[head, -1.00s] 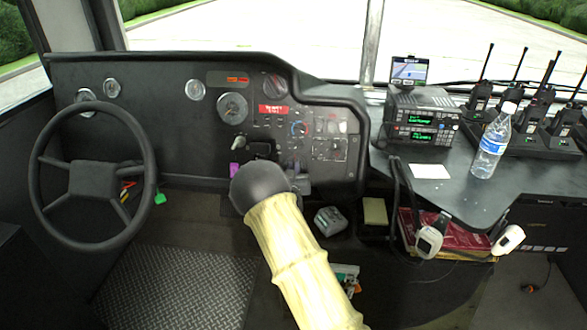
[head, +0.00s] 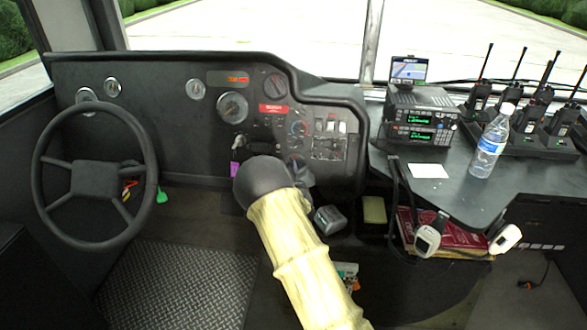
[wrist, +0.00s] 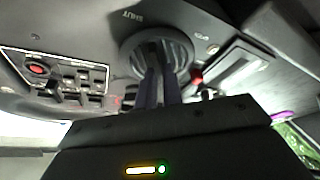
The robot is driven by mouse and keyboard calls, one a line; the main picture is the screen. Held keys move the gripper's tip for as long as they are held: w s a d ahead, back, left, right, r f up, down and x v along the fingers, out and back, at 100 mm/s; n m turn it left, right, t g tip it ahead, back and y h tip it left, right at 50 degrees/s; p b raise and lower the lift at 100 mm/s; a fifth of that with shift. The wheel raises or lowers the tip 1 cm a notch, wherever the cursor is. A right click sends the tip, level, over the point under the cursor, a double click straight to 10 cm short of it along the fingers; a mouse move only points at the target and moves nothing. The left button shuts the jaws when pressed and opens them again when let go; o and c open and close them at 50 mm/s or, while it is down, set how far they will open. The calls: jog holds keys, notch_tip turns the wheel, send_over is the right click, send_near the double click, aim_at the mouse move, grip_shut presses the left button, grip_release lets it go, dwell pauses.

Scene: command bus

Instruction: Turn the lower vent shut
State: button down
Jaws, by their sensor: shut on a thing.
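The lower vent (wrist: 178,48) is a round dark louvred disc on the dash, near the top middle of the wrist view. The word SHUT is printed beside it, upside down in this view. My gripper (wrist: 155,72) is shut on the vent's middle, its two dark fingers close together and reaching into the disc. The fingers cover part of the louvres, so I cannot tell exactly how far the vent is turned. In the head view the lower vent (head: 295,160) is mostly hidden behind my dark wrist. The round upper vent (head: 275,85) is in plain view above.
A switch panel with a red button (wrist: 38,70) lies left of the vent in the wrist view. The steering wheel (head: 95,180) is left of my arm. A radio (head: 420,117) and water bottle (head: 490,145) stand on the right counter. A grey box (head: 330,220) is below the dash.

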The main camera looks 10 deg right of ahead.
jog(key=c, duration=1.5)
grip_release()
jog(key=shift+c, duration=0.2)
jog(key=s+a+p, duration=0.1)
jog(key=s, duration=1.6)
jog(key=shift+s+a+r, duration=0.2)
jog(key=shift+a+r, duration=0.05)
jog(key=shift+a, duration=0.1)
